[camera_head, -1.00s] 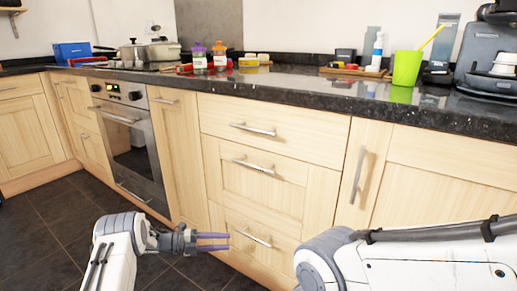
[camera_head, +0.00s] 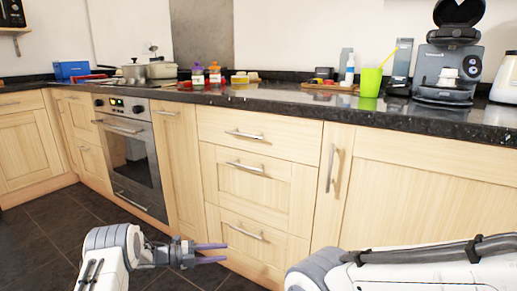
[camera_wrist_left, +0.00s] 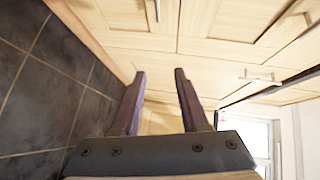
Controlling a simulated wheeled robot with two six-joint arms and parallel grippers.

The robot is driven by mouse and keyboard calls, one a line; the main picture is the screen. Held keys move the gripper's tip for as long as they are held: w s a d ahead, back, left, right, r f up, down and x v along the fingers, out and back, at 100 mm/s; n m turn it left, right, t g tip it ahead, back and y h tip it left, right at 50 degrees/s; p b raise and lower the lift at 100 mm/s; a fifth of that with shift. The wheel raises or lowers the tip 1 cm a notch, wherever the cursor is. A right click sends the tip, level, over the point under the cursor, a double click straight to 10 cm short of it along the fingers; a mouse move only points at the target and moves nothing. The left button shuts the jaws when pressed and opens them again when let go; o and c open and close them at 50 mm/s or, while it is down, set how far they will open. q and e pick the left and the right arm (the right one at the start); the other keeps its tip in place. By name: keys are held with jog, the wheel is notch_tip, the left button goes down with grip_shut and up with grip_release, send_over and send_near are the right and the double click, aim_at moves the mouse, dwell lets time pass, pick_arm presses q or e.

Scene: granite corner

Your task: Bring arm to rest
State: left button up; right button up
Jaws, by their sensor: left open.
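My left gripper (camera_head: 212,254) is low in front of the wooden drawers, its two fingers pointing right in the head view. Its fingers (camera_wrist_left: 158,95) stand apart in the left wrist view, with nothing between them but the cabinet fronts beyond. My left arm (camera_head: 108,258) comes in at the lower left. My right arm (camera_head: 400,270) crosses the lower right corner, and its gripper is out of the picture.
The drawer unit (camera_head: 245,190) and oven (camera_head: 133,160) stand close ahead. On the granite worktop (camera_head: 290,98) are a green cup (camera_head: 370,82), a coffee machine (camera_head: 447,72), two bottles and pots. Dark floor tiles (camera_head: 40,250) are free at the left.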

pick_arm(q)
jog(key=w+d+r+n+t+y+p, duration=0.1)
jog(key=w+d+r+n+t+y, duration=0.45)
jog(key=r, duration=0.55)
jog(key=s+d+r+n+y+p, duration=0.2)
jog(key=s+d+r+n+y, duration=0.15)
jog(key=d+r+n, duration=0.45)
jog(key=s+a+r+n+g+y+p, duration=0.1)
jog(key=s+a+n+g+y, duration=0.3)
jog(key=s, duration=1.9)
jog(key=s+a+r+n+g+y+p, duration=0.15)
jog(key=s+n+g, duration=0.5)
jog(key=s, duration=1.55)
notch_tip(320, 180, up, 38)
jog(key=p, duration=3.8)
jog(key=shift+d+m, duration=0.2)
jog(key=shift+m, duration=0.1)
